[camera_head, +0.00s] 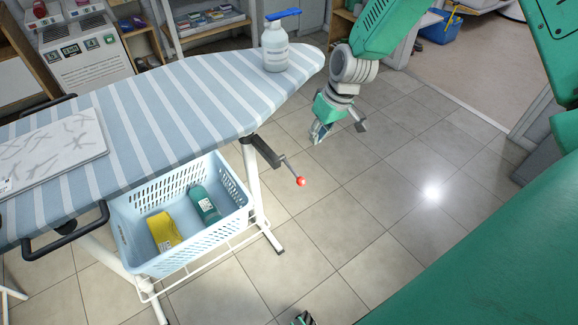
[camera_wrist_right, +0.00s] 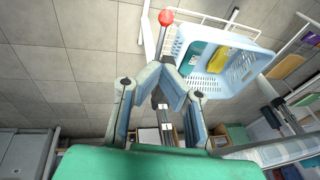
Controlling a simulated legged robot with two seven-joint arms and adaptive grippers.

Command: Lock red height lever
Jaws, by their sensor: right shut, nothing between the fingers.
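The red knob (camera_head: 300,181) tips a thin metal lever (camera_head: 289,168) that sticks out from a dark bracket under the ironing board (camera_head: 215,100), angled down and right. My right gripper (camera_head: 319,133) is shut and empty, above and slightly right of the knob in the head view, apart from it. In the right wrist view its fingertips (camera_wrist_right: 167,64) meet, and the red knob (camera_wrist_right: 166,17) shows beyond them; the fingers partly hide the lever. A small green and dark part at the head view's bottom edge may be my left gripper (camera_head: 303,319); its fingers cannot be made out.
A white bottle with a blue top (camera_head: 276,45) stands on the board. A light blue basket (camera_head: 185,255) below holds a yellow bottle (camera_head: 163,231) and a teal bottle (camera_head: 204,204). White board legs (camera_head: 254,185) stand beside the lever. Tiled floor (camera_head: 400,215) to the right is clear.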

